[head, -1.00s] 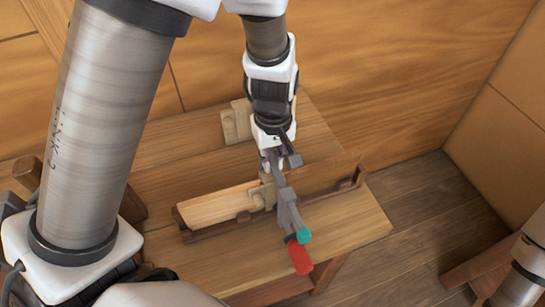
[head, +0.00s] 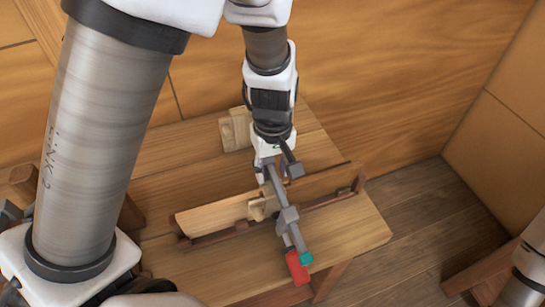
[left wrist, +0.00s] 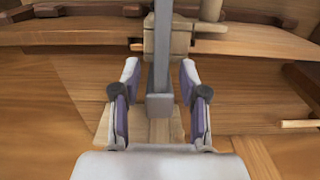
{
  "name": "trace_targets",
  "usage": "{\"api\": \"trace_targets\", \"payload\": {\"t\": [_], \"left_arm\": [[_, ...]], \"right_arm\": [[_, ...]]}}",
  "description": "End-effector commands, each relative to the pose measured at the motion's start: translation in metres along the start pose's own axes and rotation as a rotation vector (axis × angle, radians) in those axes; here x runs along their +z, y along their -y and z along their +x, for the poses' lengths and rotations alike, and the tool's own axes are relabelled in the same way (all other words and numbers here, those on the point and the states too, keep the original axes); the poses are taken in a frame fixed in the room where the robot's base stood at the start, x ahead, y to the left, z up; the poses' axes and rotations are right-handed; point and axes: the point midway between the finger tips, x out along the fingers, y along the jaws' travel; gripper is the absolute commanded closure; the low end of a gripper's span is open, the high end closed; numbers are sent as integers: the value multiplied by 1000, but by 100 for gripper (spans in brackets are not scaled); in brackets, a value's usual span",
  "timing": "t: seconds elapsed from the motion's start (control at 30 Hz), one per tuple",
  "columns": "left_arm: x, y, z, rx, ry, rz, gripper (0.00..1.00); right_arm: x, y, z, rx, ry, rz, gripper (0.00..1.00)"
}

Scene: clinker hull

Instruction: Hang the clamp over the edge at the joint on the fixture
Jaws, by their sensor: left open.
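The clamp is a grey metal bar (head: 287,217) with a red handle (head: 297,266) and a teal end piece (head: 305,258). It lies across the fixture, whose dark rail (head: 330,198) holds two plank pieces (head: 215,216). A light wooden block (head: 262,206) sits where the planks meet, beside the bar; whether the clamp bears on the edge I cannot tell. My left gripper (head: 269,170) is over the clamp's far end. In the left wrist view its open fingers (left wrist: 158,105) stand either side of the bar (left wrist: 161,60), with gaps. My right gripper is not in view.
The fixture stands on a wooden bench (head: 350,230). Another light wooden block (head: 236,130) lies at the bench's back, near the wooden wall (head: 400,80). Bare bench top shows at the front right. A second wooden piece of furniture (head: 485,275) is at lower right.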

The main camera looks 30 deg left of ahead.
Motion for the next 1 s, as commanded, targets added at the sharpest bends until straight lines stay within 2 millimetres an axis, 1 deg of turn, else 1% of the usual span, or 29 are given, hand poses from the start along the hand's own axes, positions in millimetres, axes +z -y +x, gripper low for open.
{"api": "trace_targets", "payload": {"t": [0.07,0.17,0.3,0.4,0.5,0.63,1.0], "left_arm": [[0,-1,-11,4,-3,1,57],[-1,-2,-34,7,-5,1,57],[0,-1,-72,7,-6,0,57],[0,-1,-94,5,-5,0,57],[0,-1,-109,3,-4,1,57],[1,0,-117,1,-2,0,57],[1,0,-117,1,-2,0,57]], "right_arm": [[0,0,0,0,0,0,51],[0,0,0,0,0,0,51],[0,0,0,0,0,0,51],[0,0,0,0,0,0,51],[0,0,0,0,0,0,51],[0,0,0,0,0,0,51],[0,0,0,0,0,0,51]]}}
